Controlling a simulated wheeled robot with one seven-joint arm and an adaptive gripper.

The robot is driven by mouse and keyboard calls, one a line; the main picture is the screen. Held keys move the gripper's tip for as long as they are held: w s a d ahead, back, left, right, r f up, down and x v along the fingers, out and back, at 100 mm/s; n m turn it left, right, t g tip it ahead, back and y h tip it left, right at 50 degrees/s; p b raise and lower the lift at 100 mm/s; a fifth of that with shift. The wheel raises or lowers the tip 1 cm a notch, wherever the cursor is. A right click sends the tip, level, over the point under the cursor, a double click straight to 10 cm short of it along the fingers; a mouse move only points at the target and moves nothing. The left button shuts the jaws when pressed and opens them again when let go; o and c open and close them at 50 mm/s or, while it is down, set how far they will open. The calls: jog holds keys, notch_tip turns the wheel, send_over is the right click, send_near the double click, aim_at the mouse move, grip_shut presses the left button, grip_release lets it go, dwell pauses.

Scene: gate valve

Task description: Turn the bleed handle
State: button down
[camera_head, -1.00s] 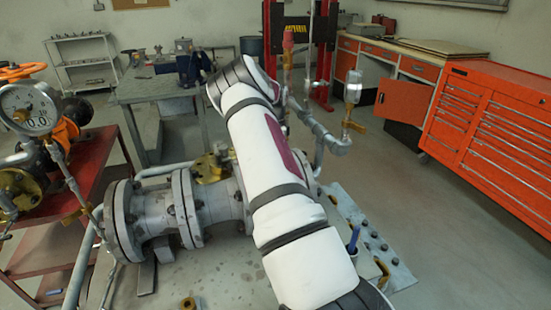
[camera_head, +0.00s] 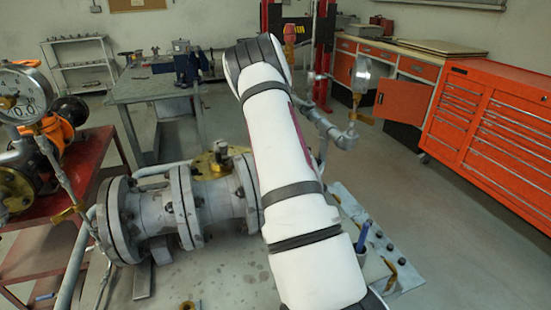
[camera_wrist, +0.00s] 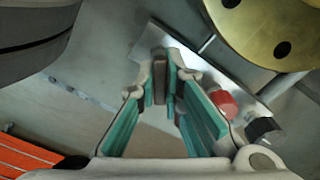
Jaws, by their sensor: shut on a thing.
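In the wrist view, my gripper (camera_wrist: 162,78) has its two teal-lined fingers drawn together at the tips. They close on a narrow grey-brown piece (camera_wrist: 162,86), which looks like the bleed handle. Most of it is hidden by the fingers. In the head view, my white arm crosses the middle of the picture and hides my gripper. The grey flanged pipe valve (camera_head: 160,218) lies behind and left of the arm. A brass fitting (camera_head: 217,160) sits on top of it.
A round brass flange (camera_wrist: 262,30) is at the wrist view's upper right. A red knob (camera_wrist: 222,103) and a black knob (camera_wrist: 262,131) are close beside the right finger. A pressure gauge (camera_head: 20,95) stands left, a red tool cabinet (camera_head: 485,130) right.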

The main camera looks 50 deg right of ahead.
jog(key=n+b, duration=0.1)
jog(key=n, duration=0.4)
jog(key=shift+n, duration=2.5)
jog(key=c, duration=1.7)
grip_release()
jog(key=shift+r, duration=0.1)
notch_tip(320, 180, up, 12)
